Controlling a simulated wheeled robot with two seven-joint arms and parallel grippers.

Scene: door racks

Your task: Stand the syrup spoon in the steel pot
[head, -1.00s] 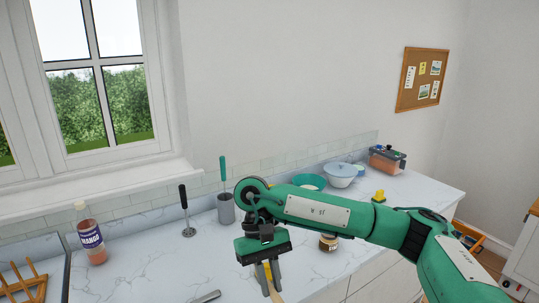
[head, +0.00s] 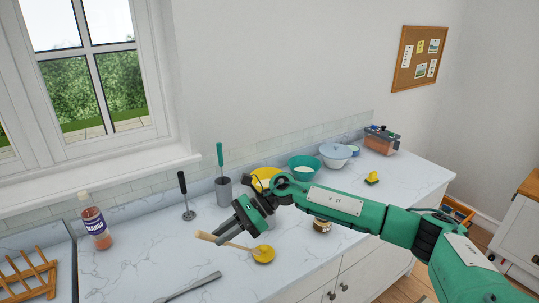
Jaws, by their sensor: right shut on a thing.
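The syrup spoon has a light wooden handle (head: 207,237) and a yellow-coated bowl (head: 264,254). My right gripper (head: 225,239) is shut on its handle. The spoon is held about level over the front of the counter, bowl to the right; its height above the counter is hard to judge. The steel pot (head: 223,191) is a grey upright cylinder near the back wall, behind the gripper. A green-handled utensil (head: 220,155) stands in it. My left gripper is not in view.
A black-handled utensil (head: 184,195) stands left of the pot. A bottle (head: 95,226) and wooden rack (head: 28,275) are farther left. A grey metal utensil (head: 190,288) lies in front.

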